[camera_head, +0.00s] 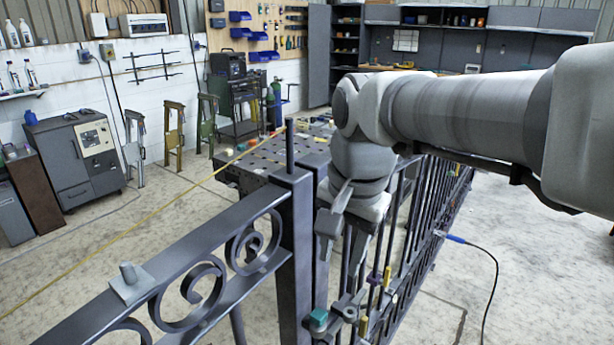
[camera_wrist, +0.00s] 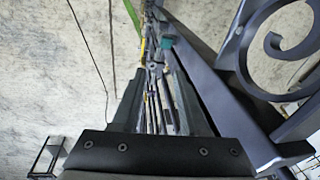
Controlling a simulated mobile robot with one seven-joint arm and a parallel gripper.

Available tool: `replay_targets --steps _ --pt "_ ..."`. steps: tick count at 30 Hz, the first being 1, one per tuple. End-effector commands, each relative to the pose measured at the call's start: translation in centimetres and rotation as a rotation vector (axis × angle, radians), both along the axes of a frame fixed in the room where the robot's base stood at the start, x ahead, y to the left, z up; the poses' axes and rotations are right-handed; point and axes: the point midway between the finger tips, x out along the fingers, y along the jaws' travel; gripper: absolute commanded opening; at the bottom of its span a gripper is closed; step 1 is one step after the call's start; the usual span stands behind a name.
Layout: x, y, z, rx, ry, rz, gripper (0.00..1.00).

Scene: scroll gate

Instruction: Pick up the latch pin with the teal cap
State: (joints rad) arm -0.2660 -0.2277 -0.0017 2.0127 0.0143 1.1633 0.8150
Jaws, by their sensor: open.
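The latch pin with the teal cap (camera_head: 318,318) shows at the bottom of the head view, beside the dark gate post. Its shaft cannot be made out. The teal cap (camera_wrist: 167,41) also shows in the wrist view, beyond the fingertips and beside the gate's frame. My gripper (camera_head: 341,252) hangs fingers-down beside the gate post, above and behind the cap in the head view. It is open, with nothing held between its fingers. In the wrist view my gripper (camera_wrist: 160,88) has its fingers apart, with gate bars showing between them.
The scrolled gate (camera_head: 205,285) fills the lower left, and its post (camera_head: 297,255) stands close beside my gripper. A yellow-capped piece (camera_head: 387,277) is near the bars. A blue-ended cable (camera_head: 455,239) meets the barred panel at right. A perforated table (camera_head: 255,170) stands behind.

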Motion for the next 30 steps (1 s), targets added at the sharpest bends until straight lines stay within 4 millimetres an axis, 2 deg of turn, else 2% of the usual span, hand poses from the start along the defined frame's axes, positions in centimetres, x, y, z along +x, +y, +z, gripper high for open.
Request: replay_targets --steps 4,8,21,24,30 --pt "0.6 0.8 0.6 0.005 0.022 -0.034 0.43" --pt "0.8 1.0 -0.2 0.005 0.03 -0.043 0.43" --pt "2.1 1.5 -9.2 0.004 0.031 -0.041 0.43" --pt "2.4 1.6 -10.5 0.004 0.03 -0.042 0.43" --pt "2.6 1.7 -11.8 0.005 0.028 -0.042 0.43"
